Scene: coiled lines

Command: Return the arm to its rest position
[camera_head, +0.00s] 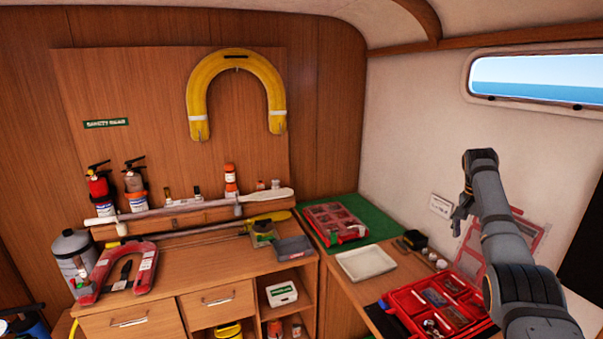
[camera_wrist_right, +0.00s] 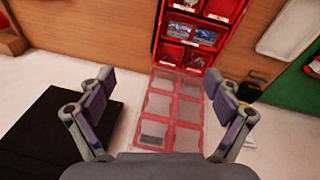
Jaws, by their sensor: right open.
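My right arm reaches in from the lower right of the head view. Its gripper (camera_head: 462,212) hangs in the air near the white wall, above the back of an open red compartment box (camera_head: 395,301). In the right wrist view the gripper (camera_wrist_right: 163,88) has its two fingers wide apart with nothing between them. Beyond the fingers is the clear, red-edged lid (camera_wrist_right: 152,128), with the red box (camera_wrist_right: 157,45) behind it. The fingers look apart from the lid.
A white tray (camera_head: 365,263) and a closed red case (camera_head: 335,222) lie on the counter left of the arm. A wooden workbench (camera_head: 190,277) with drawers stands further left. A black panel (camera_wrist_right: 50,130) fills the lower left of the wrist view. The white wall is close behind the gripper.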

